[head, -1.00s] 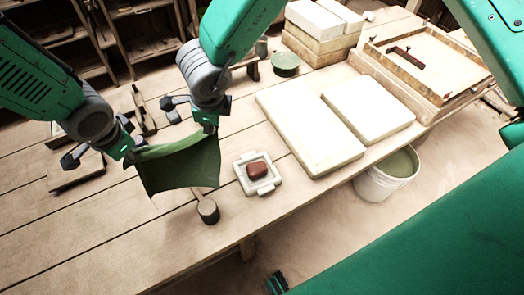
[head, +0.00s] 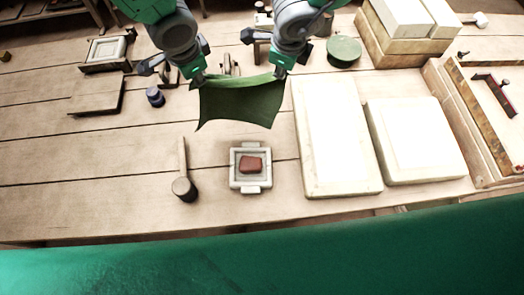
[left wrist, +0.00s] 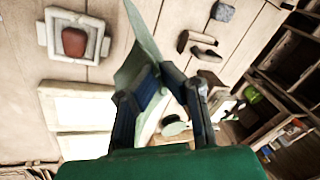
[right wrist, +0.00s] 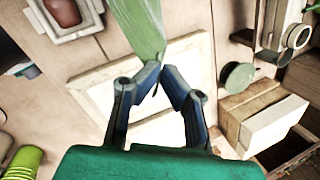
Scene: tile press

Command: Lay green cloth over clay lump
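The reddish-brown clay lump (head: 251,164) sits uncovered in a pale square mould (head: 236,181) on the bench. The lump also shows in the left wrist view (left wrist: 74,42) and at the top left of the right wrist view (right wrist: 62,12). The green cloth (head: 238,104) hangs spread between my two grippers, on the far side of the mould and apart from it. My left gripper (head: 197,80) is shut on its left upper corner. My right gripper (head: 279,73) is shut on its right upper corner. The cloth's upper edge sags slightly between them.
A wooden mallet (head: 184,186) lies left of the mould. Two pale slabs, a long one (head: 336,140) and a shorter one (head: 415,140), lie to its right. The front left bench is clear.

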